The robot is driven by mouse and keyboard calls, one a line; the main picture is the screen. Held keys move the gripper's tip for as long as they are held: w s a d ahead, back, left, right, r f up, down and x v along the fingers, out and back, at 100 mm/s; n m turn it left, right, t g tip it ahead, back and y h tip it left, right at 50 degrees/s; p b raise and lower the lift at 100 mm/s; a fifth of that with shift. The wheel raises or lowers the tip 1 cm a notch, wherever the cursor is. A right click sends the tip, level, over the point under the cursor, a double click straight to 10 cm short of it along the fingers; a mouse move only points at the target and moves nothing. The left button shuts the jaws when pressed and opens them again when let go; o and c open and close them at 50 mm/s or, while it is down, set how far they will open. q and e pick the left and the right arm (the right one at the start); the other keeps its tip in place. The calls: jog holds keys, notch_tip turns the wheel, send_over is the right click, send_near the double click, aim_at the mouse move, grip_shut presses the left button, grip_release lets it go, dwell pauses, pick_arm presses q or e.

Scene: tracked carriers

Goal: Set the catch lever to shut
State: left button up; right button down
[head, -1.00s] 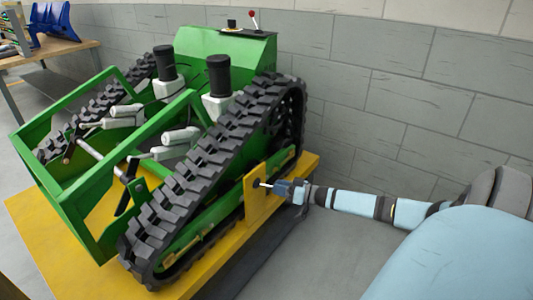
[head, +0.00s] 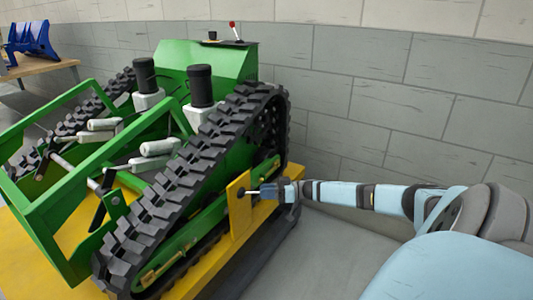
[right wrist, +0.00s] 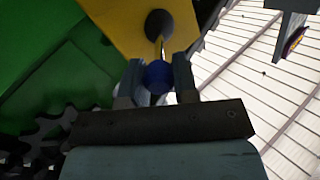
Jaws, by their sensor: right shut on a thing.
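The catch lever (right wrist: 157,52) is a thin rod running from a dark round pivot on a yellow plate (head: 239,205) to a blue ball knob (right wrist: 157,77). The plate stands beside the right-hand track of the green tracked carrier (head: 235,60). My right gripper (head: 268,191) reaches in from the right at the plate. In the right wrist view, its two fingers (right wrist: 157,88) are shut on the knob, one on each side. In the head view the knob is hidden by the fingers, and only the pivot and a short piece of rod show. My left gripper is not in view.
A grey block wall (head: 350,85) stands behind the carrier. The carrier sits on a yellow base (head: 20,240). A small red-tipped lever (head: 235,30) stands on top of the carrier. A table (head: 40,68) with a blue object (head: 33,38) is at the far left.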

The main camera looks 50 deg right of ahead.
jog(key=shift+a, duration=0.1)
jog(key=c, duration=0.9)
grip_release()
jog(key=shift+w, duration=0.1)
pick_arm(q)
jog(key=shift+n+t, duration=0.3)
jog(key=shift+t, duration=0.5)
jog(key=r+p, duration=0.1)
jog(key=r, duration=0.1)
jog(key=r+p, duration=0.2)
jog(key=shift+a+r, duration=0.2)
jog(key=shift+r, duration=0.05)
pick_arm(e)
jog(key=v, duration=1.3)
jog(key=shift+s+d, duration=0.25)
jog(key=shift+s, duration=0.05)
